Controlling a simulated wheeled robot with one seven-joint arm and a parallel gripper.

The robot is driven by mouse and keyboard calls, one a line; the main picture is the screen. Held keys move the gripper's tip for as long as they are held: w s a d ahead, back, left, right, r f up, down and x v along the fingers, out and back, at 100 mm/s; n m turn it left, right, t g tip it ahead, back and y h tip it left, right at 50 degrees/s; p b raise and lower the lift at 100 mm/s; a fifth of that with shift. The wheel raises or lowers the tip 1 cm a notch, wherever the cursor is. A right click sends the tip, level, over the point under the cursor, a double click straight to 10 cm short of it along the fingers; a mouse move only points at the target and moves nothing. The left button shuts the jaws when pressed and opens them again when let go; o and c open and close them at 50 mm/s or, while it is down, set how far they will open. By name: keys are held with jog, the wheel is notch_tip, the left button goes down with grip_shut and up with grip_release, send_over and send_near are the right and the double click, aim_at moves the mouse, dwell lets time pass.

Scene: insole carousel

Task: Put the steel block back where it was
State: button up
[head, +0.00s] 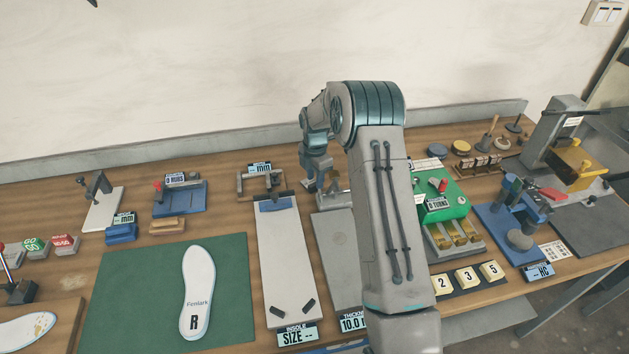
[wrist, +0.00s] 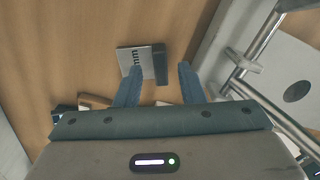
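My gripper (head: 318,184) is low over the back of the bench, right of the brown-grey gauge frame (head: 259,184), partly hidden by my own arm. In the wrist view its two blue-grey fingers (wrist: 159,78) stand apart. No held object is visible between them. I cannot tell if that part is the steel block or the display's body. I cannot pick out the steel block with certainty in the head view.
A long pale insole board (head: 288,260) and a grey thickness plate (head: 341,250) lie in front. A white insole (head: 198,290) rests on the green mat (head: 130,300). A green counter device (head: 440,205) and blue tester (head: 510,230) stand right. A metal rail (wrist: 250,50) is close to the right finger's side.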

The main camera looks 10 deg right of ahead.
aim_at(315, 183)
jog(key=s+r+m+b, duration=0.1)
jog(key=s+r+m, duration=0.15)
jog(key=r, duration=0.55)
jog(key=s+r+m+b, duration=0.1)
jog(key=s+r, duration=0.2)
jog(key=r, duration=0.6)
jog(key=s+a+r+m+t, duration=0.1)
jog(key=s+r+m, duration=0.2)
jog(key=s, duration=0.3)
jog(key=s+r+m+t, duration=0.1)
jog(key=s+r+m, duration=0.2)
jog(key=s, duration=0.2)
jog(key=s+m+t, duration=0.1)
jog(key=s+m, duration=1.2)
jog(key=s, duration=0.8)
jog(key=shift+s+f+t, duration=0.25)
jog(key=shift+f+t, duration=0.05)
jog(key=shift+f, duration=0.05)
